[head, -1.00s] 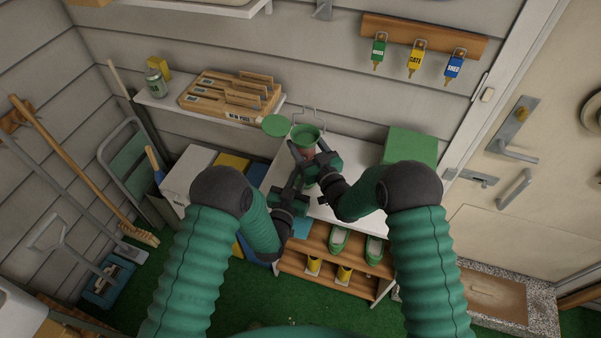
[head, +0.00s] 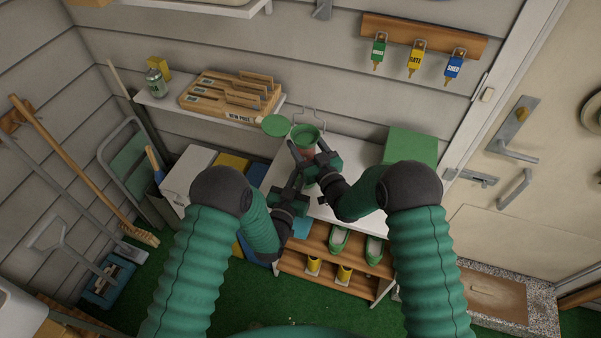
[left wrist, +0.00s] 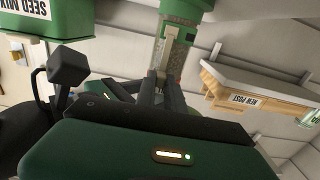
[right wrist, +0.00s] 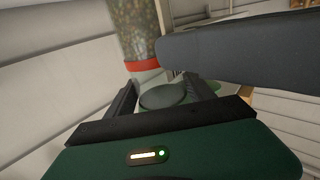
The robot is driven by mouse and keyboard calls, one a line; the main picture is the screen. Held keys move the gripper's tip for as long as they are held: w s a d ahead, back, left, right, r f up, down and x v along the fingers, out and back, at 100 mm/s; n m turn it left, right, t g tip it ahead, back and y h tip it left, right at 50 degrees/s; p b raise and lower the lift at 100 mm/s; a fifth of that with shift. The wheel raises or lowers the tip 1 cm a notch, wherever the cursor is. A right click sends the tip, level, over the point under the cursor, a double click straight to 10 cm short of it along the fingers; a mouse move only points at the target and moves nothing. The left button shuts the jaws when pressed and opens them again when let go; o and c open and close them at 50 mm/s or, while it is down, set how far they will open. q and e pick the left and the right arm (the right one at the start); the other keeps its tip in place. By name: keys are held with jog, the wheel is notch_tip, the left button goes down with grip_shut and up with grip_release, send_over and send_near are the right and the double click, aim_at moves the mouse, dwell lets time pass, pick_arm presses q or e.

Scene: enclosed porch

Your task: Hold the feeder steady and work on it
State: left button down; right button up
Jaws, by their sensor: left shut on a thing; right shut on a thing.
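The feeder (head: 306,135) is a seed-filled tube with a green top, held upright above the white bench top. A red band circles the tube (right wrist: 135,35) in the right wrist view. A green disc (head: 276,125) is beside its top. My left gripper (head: 297,165) is shut on the feeder's tube, which also shows in the left wrist view (left wrist: 172,60). My right gripper (head: 322,152) is shut at the feeder from the right; in its wrist view a round dark green part (right wrist: 163,96) sits between the fingers. The exact contact is partly hidden.
A green seed-mix box (head: 411,146) stands on the bench (head: 350,157) at right. A wall shelf (head: 160,108) at left holds a wooden post rack (head: 230,97), a tin and a yellow box. Shoes and yellow boots are on the rack below. Labelled keys hang above.

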dwell(0.3)
pick_arm(q)
jog(key=shift+w+a, duration=0.25)
jog(key=shift+a, duration=0.6)
jog(key=shift+w+a, duration=0.25)
jog(key=shift+a, duration=0.55)
jog(key=c, duration=1.4)
grip_release()
jog(key=shift+d, duration=0.1)
jog(key=v, duration=1.2)
